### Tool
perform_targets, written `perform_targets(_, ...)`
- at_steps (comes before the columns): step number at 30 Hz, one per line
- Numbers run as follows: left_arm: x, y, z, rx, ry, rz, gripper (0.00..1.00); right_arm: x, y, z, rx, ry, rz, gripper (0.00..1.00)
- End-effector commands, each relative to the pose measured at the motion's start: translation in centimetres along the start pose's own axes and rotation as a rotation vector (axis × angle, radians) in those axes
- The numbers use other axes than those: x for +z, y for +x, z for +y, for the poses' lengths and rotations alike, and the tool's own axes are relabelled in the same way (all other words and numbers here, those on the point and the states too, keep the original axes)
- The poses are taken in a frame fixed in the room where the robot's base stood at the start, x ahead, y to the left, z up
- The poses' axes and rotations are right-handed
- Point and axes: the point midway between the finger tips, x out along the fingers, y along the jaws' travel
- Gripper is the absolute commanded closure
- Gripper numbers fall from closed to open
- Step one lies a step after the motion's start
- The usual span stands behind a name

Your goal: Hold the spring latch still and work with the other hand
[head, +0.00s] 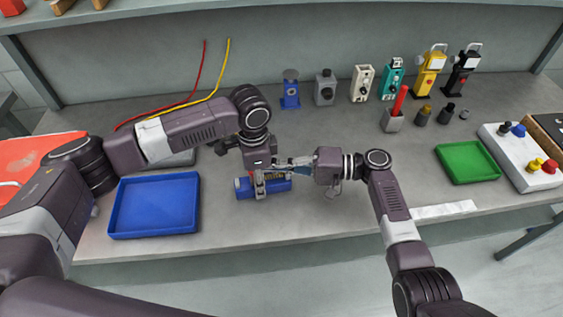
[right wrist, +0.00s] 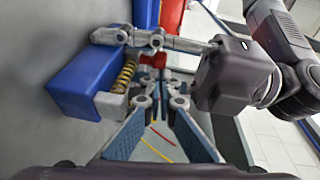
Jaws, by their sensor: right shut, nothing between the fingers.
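The spring latch (head: 243,189) is a blue block with a yellow coil spring, lying near the front middle of the bench. In the right wrist view, the latch (right wrist: 75,83) is at the left, with its spring (right wrist: 125,75) visible. My left gripper (head: 259,184) reaches down over the latch, its fingers shut around the block; one finger (right wrist: 160,40) crosses its end in the wrist view. My right gripper (head: 284,163) is shut and empty, pointing left just beside the latch's spring side. Its fingertips (right wrist: 154,76) also show in the wrist view; whether they touch the latch is unclear.
A blue tray (head: 112,219) lies left of the latch and a green tray (head: 467,176) at the right. Several upright devices (head: 361,83) stand along the back. A holder (head: 392,121) with a red stick and a white knob panel (head: 508,165) are at right. Red and yellow cables (head: 213,92) hang behind.

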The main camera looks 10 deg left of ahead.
Motion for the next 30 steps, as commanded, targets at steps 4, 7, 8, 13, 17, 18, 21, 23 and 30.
perform_targets(4, -0.1, 0.0, 0.0, 0.0, 0.001, 0.001, 0.96, 0.7, 1.9, -0.3, -0.003, 0.0, -0.004, 1.0)
perform_targets(7, -0.1, 0.0, 0.0, 0.0, 0.001, 0.002, 0.96, 0.7, 1.9, -0.3, -0.002, 0.001, -0.004, 1.0)
perform_targets(8, -0.1, 0.0, 0.0, 0.0, 0.001, 0.002, 0.96, 0.7, 1.9, -0.3, -0.002, 0.001, -0.004, 1.0)
perform_targets(13, -0.1, 0.0, 0.0, 0.0, 0.001, 0.003, 0.96, 0.7, 1.9, -0.3, -0.002, 0.001, -0.004, 1.0)
perform_targets(17, -0.2, 0.0, 0.1, 0.0, 0.002, 0.004, 0.96, 0.7, 1.1, -0.2, -0.001, 0.0, -0.002, 1.0)
perform_targets(18, -0.2, 0.0, 0.1, 0.0, 0.002, 0.004, 0.96, 0.6, 0.5, -0.2, -0.001, 0.0, -0.002, 1.0)
perform_targets(21, -0.2, 0.0, 0.1, 0.0, 0.002, 0.004, 0.96, 0.6, -1.4, -0.2, 0.0, 0.0, 0.0, 1.0)
perform_targets(23, -0.2, 0.0, 0.1, 0.0, 0.002, 0.004, 0.96, 0.6, -2.7, -0.1, 0.002, 0.0, 0.0, 1.0)
perform_targets(30, -0.2, 0.0, 0.1, 0.0, 0.001, 0.004, 0.96, 0.6, -7.6, -0.2, 0.001, 0.0, 0.0, 1.0)
